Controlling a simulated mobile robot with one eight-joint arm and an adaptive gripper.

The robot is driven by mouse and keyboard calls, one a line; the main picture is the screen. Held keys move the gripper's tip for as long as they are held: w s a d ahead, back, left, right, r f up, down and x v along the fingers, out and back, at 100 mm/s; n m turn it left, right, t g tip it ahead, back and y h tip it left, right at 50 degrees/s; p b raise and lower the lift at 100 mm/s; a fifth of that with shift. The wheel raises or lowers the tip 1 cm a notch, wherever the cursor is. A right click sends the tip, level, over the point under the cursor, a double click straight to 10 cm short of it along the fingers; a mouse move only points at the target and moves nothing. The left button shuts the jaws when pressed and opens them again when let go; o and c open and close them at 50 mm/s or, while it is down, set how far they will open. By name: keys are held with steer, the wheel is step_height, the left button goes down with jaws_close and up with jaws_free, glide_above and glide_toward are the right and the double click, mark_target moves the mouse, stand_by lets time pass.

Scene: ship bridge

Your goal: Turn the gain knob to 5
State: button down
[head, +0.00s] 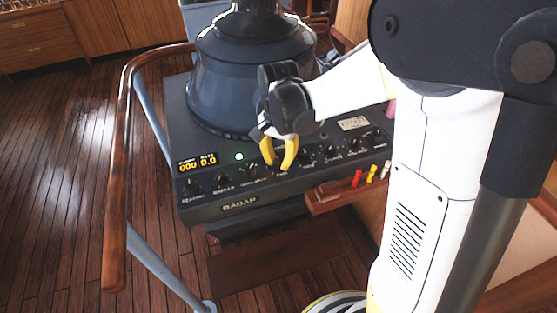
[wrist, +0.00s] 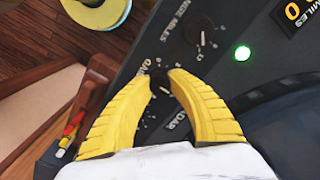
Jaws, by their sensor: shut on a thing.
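The dark radar panel (head: 238,187) carries a row of small black knobs along its front. My gripper (head: 279,164) reaches down to the middle of that row, with its two yellow fingers on either side of one knob. In the wrist view my gripper (wrist: 163,80) is shut on the small dark gain knob (wrist: 159,83), beside a label that seems to read GAIN. The fingers cover much of the knob and its scale, so I cannot read its setting. In the head view this knob is mostly hidden by the fingers.
A neighbouring knob (wrist: 199,29) sits close to the fingers. A lit green lamp (head: 239,156) and a yellow digital display (head: 198,163) are to the left. Red, yellow and white pegs (head: 371,174) stand in a wooden tray at the right. A wooden handrail (head: 118,180) runs along the left.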

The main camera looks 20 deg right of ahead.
mark_target(279, 161)
stand_by(0.3)
steer(key=c, duration=1.2)
jaws_free()
steer(key=shift+o, duration=0.2)
step_height(279, 161, up, 12)
steer(key=s+f+n+t+b, duration=0.3)
steer(key=s+n+t, duration=0.4)
steer(key=s, duration=0.7)
steer(key=shift+d+f+n+b, duration=0.2)
steer(key=shift+n+b, duration=0.3)
steer(key=shift+n, duration=0.5)
